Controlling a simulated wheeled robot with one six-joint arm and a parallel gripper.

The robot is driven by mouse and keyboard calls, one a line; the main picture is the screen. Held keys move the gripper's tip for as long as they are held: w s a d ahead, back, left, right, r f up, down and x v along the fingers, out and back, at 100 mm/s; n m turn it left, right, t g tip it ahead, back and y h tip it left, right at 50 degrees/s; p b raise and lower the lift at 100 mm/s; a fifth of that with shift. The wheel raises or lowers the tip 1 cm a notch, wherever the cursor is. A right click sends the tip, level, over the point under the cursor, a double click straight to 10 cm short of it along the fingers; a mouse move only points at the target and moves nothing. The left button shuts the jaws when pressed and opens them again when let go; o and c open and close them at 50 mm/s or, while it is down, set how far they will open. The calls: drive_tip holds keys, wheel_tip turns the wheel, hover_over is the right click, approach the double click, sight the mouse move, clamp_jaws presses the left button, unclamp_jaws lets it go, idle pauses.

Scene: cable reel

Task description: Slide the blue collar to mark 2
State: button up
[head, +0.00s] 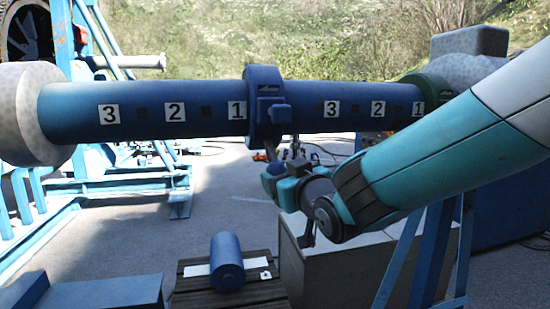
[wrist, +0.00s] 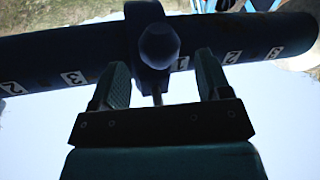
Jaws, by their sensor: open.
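The blue collar (head: 263,88) is around the blue bar (head: 205,95), just right of the left-hand mark 1 (head: 237,110). Its round knob (head: 278,114) faces me. The left-hand mark 2 (head: 175,111) lies further left; another mark 2 (head: 378,109) is right of the collar. My gripper (head: 285,150) is just below the collar in the head view, its fingers partly hidden. In the wrist view my gripper (wrist: 161,62) is open, with the collar's knob (wrist: 160,45) showing between and beyond its fingers. I cannot tell whether they touch it.
A green collar (head: 431,86) is around the bar's right end, by the right-hand mark 1. Grey rounded ends (head: 25,110) flank the bar. Below are a blue cylinder (head: 227,262) on a slatted pallet and a grey box (head: 340,270). The bar is clear left of the blue collar.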

sight(276, 171)
drive_tip(key=shift+p+x, duration=0.75)
drive_tip(key=shift+x, duration=1.5)
drive_tip(key=shift+c, duration=0.5)
